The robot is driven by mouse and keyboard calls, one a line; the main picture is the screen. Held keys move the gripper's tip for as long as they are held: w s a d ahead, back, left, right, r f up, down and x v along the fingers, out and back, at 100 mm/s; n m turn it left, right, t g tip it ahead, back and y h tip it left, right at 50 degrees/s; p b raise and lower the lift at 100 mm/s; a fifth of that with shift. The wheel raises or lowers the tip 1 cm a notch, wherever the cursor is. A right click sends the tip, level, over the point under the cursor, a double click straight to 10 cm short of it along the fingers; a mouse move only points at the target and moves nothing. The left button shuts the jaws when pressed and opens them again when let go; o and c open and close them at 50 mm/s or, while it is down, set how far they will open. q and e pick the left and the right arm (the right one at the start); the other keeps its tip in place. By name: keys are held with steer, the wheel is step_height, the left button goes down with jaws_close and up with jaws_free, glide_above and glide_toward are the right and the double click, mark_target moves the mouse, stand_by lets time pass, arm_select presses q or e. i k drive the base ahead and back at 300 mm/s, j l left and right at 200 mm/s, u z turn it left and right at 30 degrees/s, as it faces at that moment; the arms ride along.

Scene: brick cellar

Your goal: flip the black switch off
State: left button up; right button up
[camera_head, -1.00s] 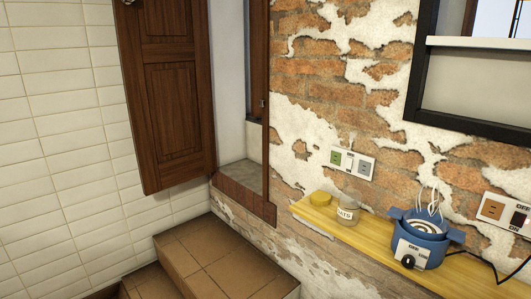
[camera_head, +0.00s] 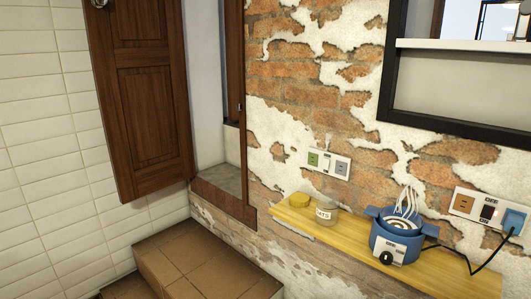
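A white wall panel (camera_head: 460,203) at the right of the head view carries a small dark switch (camera_head: 487,211) with small lettering around it, too small to read surely. An orange-brown insert is left of the switch and a blue plug (camera_head: 513,221) right of it. A second white panel (camera_head: 328,162), further left, has green, white and grey inserts. A blue pot-like appliance (camera_head: 385,243) with a black knob (camera_head: 386,258) stands on the shelf below. White wisps show above it. Neither of my grippers is in view.
A black cable (camera_head: 470,262) hangs near the plug. Brown tiled steps (camera_head: 195,262) and a wooden shutter (camera_head: 147,100) are at left.

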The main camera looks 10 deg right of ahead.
mark_target(487, 211)
steer(key=z, duration=1.55)
